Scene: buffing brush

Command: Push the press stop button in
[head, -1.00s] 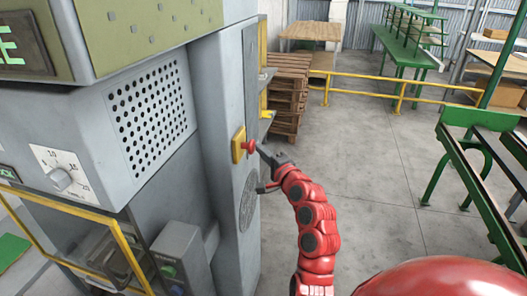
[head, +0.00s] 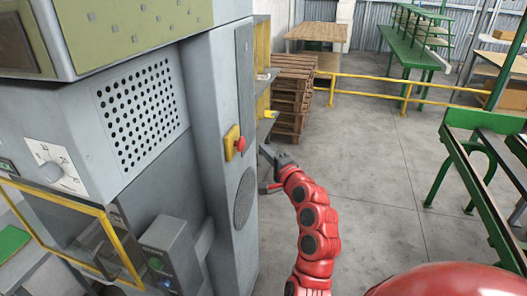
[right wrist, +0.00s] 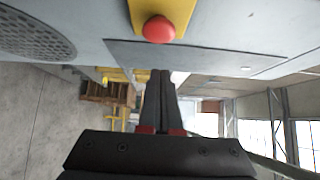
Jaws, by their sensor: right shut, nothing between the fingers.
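The press stop button is a red round button (head: 240,144) on a yellow plate (head: 231,141), on the side of the grey press column. It also shows at the top of the right wrist view (right wrist: 158,29). I cannot tell how deep it sits. My right gripper (head: 264,151) is shut and empty, just right of the button in the head view, with a gap between them. In the right wrist view its closed fingertips (right wrist: 160,73) are below the button, apart from it. My left gripper is not in view.
Wooden pallets (head: 293,95) and a yellow rail (head: 380,91) stand behind. The floor to the right is open up to a green frame (head: 470,150).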

